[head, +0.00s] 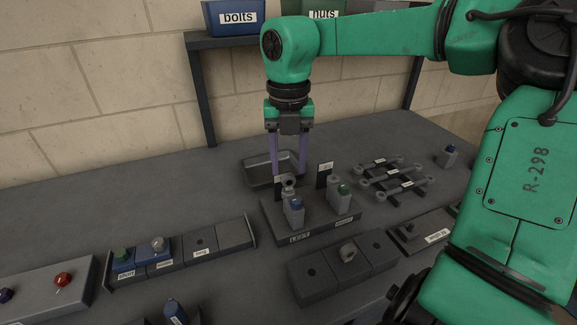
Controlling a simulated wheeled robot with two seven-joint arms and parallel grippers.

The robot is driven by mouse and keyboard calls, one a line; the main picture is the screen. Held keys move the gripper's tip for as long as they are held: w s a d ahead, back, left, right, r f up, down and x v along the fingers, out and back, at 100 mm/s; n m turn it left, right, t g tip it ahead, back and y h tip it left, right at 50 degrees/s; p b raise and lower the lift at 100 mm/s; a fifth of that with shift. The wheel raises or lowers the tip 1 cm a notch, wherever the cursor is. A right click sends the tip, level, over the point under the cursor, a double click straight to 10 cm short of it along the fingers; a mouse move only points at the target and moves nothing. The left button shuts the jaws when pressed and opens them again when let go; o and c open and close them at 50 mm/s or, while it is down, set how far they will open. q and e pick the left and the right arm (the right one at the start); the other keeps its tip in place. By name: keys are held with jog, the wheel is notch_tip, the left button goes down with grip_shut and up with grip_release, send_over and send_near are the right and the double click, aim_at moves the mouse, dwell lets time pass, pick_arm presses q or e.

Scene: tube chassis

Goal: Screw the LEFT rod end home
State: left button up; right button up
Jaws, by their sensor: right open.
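My right gripper (288,174) points straight down over the left station of a dark fixture block (325,228). Its two purple fingers are apart. A grey rod end (288,183) with a ring-shaped eye stands at the left station, behind a grey post with a blue top (297,203). The rod end is low between the fingertips; I cannot tell whether they touch it. The label LEFT (299,238) is on the block's front edge. The right station has a grey post with a green top (344,189). Threads are not visible. My left gripper is not in view.
An empty grey tray (250,166) lies behind the fixture. Several linked rods (395,180) lie to the right. A block with labelled sockets (182,255) is at left, another block (343,266) in front. A blue bolts bin (232,18) and green nuts bin (325,32) stand on a shelf.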

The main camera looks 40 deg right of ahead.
aim_at(288, 174)
jog(key=shift+m, duration=0.4)
jog(key=m+b, duration=0.1)
jog(key=m, duration=0.2)
jog(key=shift+f+m, duration=0.15)
jog(key=shift+m, duration=0.25)
jog(key=m, duration=0.4)
jog(key=shift+r, duration=0.2)
jog(key=m, duration=0.3)
jog(key=shift+m, duration=0.4)
jog(key=m, duration=0.3)
jog(key=shift+m, duration=0.3)
notch_tip(288, 174, down, 3)
jog(key=b, duration=0.2)
jog(key=shift+f+b, duration=0.15)
jog(key=shift+b, duration=0.25)
